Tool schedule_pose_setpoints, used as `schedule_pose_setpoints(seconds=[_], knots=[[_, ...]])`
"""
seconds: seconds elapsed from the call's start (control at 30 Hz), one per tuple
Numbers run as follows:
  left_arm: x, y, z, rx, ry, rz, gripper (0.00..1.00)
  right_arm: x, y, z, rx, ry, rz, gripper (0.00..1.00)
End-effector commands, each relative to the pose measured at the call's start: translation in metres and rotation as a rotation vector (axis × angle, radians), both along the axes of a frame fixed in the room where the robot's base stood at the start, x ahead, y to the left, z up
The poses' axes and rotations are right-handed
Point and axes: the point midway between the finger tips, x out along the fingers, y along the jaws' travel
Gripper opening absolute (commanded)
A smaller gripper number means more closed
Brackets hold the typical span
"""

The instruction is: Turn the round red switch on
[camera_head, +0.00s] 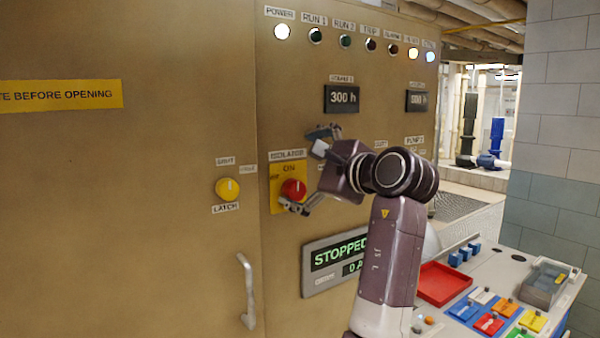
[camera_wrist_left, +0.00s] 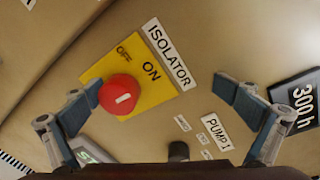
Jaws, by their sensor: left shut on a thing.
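The round red switch (camera_head: 293,190) sits on a yellow plate (camera_head: 275,202) under an ISOLATOR label. In the left wrist view the red switch (camera_wrist_left: 121,94) has a white mark; OFF and ON are printed beside it. I cannot tell its exact setting. My left gripper (camera_head: 312,168) is in front of the panel, by the switch. In the left wrist view its fingers (camera_wrist_left: 162,98) stand wide apart. The switch is close to the left-hand finger, not clasped between both. Whether that finger touches it is unclear. My right gripper is not in view.
A yellow LATCH knob (camera_head: 228,189) and a door handle (camera_head: 247,290) are to the left. A display (camera_head: 335,262) below reads STOPPED. Indicator lamps line the top. A bench with a red tray (camera_head: 443,284) and colored blocks stands at the lower right.

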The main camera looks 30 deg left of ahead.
Motion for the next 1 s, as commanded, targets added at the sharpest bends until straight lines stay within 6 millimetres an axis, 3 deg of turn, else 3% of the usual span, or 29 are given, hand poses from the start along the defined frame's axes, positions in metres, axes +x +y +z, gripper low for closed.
schedule_pose_setpoints(seconds=[0.03,0.2,0.43,0.63,1.0], knots=[[-0.004,0.001,0.013,0.015,-0.01,0.005,0.8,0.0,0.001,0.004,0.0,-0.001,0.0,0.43],[-0.006,-0.007,0.013,0.015,-0.01,0.003,0.68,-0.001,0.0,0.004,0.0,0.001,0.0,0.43],[-0.011,-0.023,0.012,0.014,-0.011,0.0,0.61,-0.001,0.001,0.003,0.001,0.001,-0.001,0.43],[-0.017,-0.037,0.013,0.012,-0.013,-0.003,0.49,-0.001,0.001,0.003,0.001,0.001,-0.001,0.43],[-0.025,-0.063,0.011,0.007,-0.011,-0.009,0.49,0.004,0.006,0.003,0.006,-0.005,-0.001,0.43]])
